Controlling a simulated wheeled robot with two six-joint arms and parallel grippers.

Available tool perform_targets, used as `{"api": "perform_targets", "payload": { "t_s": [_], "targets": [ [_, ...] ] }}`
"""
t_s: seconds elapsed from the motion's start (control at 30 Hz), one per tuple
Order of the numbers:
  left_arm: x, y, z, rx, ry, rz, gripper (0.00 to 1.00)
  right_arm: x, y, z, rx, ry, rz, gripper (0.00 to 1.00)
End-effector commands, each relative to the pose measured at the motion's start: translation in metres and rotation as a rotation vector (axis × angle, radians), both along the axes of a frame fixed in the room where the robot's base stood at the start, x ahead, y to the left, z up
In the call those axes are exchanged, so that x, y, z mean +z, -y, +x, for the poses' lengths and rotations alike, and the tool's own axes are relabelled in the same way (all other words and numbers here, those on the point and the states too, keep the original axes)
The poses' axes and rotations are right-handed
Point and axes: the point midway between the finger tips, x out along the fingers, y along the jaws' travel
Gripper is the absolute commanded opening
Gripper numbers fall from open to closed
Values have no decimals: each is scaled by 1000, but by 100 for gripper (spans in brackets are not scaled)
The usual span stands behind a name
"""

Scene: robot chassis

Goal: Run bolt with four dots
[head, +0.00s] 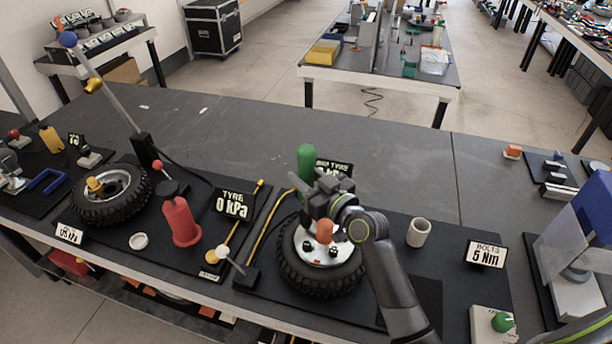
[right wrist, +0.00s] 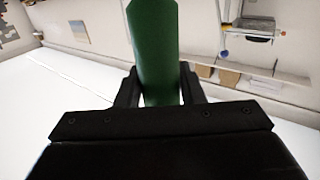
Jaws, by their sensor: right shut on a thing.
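My right gripper (head: 316,192) is above the wheel on the middle mat, shut on a green cylinder (head: 305,160). The cylinder also shows between the two fingers in the right wrist view (right wrist: 155,50). The wheel is a black tyre (head: 290,275) with a pale hub (head: 318,258). Dark bolt heads (head: 333,250) show on the hub, but their dots are too small to read. An orange rounded part (head: 325,230) is over the hub, just below the gripper. My gripper and arm hide part of the wheel. My left gripper is not in view.
A sign reading "BOLTS 5 Nm" (head: 486,254) and a white cup (head: 418,232) stand right of the wheel. A red bottle-shaped thing (head: 180,220), a "TYRE 0 kPa" sign (head: 233,204) and a second wheel (head: 76,205) are on the left. The bench's back middle is clear.

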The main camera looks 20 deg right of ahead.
Motion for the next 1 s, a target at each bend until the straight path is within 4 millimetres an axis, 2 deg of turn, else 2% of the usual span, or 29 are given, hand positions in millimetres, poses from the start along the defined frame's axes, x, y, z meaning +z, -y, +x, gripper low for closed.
{"api": "perform_targets", "payload": {
  "t_s": [1.0],
  "targets": [
    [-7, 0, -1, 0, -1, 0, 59, -6, 0, 0, 0, 2, 2, 8]
  ]
}}
